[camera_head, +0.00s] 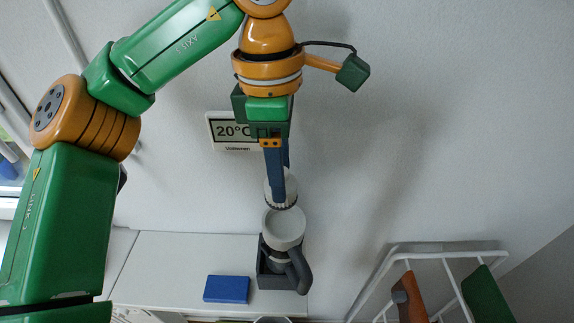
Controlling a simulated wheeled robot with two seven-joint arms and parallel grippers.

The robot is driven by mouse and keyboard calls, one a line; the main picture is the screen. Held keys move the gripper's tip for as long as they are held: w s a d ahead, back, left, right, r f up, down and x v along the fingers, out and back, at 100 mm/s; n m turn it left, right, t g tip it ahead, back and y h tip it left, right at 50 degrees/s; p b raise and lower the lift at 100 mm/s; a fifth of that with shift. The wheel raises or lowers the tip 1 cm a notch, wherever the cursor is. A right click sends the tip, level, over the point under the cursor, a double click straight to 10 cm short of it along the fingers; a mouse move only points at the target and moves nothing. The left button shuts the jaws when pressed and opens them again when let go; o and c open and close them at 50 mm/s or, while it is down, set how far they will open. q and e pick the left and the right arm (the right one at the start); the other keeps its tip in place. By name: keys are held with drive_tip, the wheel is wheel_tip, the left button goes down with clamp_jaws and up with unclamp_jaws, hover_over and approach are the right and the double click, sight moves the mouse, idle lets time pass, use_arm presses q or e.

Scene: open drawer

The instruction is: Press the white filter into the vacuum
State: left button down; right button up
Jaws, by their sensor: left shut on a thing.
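My left gripper (277,200) comes down from above with its blue fingers pointing at the counter. It is shut on the white filter (271,190), a small round white piece partly hidden behind the fingers. The filter is held just above and behind the vacuum's open top. The vacuum (283,226) has a white round cup on top and a dark grey body and handle, and it stands upright in a dark holder on the white counter. Whether the filter touches the cup's rim I cannot tell. My right gripper is not in view.
A blue box (226,289) lies on the white counter (180,262) left of the vacuum. A white wire rack (446,246) with brown and green items stands at the right. A thermometer display (228,131) hangs on the wall behind my gripper.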

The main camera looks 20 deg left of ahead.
use_arm(q)
drive_tip(key=shift+a, duration=0.25)
drive_tip(key=shift+f, duration=0.2)
drive_tip(key=shift+d+f+b, duration=0.25)
drive_tip(key=shift+f+b, duration=0.05)
drive_tip(key=shift+b, duration=0.15)
wheel_tip(320, 180, down, 5)
drive_tip(key=b, duration=0.4)
drive_tip(key=shift+f, duration=0.2)
drive_tip(key=shift+f+b, duration=0.2)
drive_tip(key=shift+b, duration=0.1)
drive_tip(key=shift+d, duration=0.15)
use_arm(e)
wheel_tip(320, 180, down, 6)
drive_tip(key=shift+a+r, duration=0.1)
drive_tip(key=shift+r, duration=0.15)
use_arm(q)
drive_tip(key=shift+p, duration=0.3)
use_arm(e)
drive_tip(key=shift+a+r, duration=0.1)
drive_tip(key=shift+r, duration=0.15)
use_arm(q)
drive_tip(key=shift+f+b, duration=0.4)
drive_tip(key=shift+f, duration=0.05)
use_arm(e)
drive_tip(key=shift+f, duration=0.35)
